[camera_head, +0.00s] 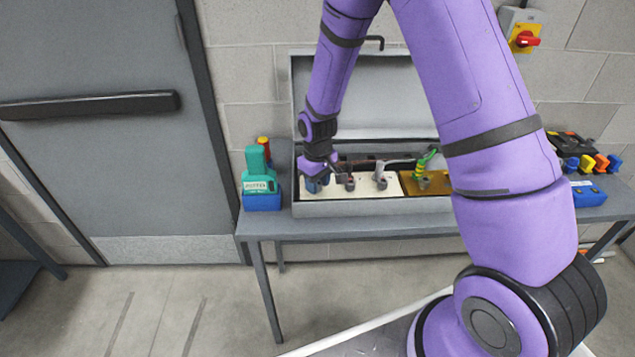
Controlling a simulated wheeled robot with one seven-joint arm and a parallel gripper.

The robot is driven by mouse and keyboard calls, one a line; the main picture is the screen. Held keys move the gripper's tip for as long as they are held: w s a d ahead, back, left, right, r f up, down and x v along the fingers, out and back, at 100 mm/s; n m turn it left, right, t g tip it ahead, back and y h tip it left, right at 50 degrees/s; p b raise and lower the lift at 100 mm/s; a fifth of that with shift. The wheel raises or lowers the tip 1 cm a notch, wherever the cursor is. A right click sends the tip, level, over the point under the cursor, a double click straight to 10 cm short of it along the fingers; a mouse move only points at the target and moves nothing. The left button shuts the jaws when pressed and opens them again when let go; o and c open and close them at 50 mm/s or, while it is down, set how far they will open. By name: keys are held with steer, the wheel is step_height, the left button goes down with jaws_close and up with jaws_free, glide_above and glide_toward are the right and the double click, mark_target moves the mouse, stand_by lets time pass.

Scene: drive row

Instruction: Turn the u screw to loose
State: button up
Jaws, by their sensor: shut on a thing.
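My gripper (318,176) reaches down at the left end of an open grey box (365,207) on the table. It is shut on a small dark blue knob-like part, which I take to be the u screw (316,186), at the left end of a white panel (365,189). The fingers cover most of this part, so its markings and turn position are hidden. To its right on the white panel stand two more dark terminals (350,184), with a grey lever-like piece near the farther one.
A brass plate (427,184) with a green-yellow wire (422,163) lies to the right in the box. Coloured items (588,162) stand at the right. My arm hides the box's right end.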

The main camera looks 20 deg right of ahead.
steer(key=shift+n, duration=0.8)
steer(key=o, duration=0.8)
steer(key=shift+o, duration=0.2)
steer(key=shift+r, duration=0.1)
step_height(320, 180, up, 11)
steer(key=shift+f, duration=0.2)
steer(key=shift+r, duration=0.1)
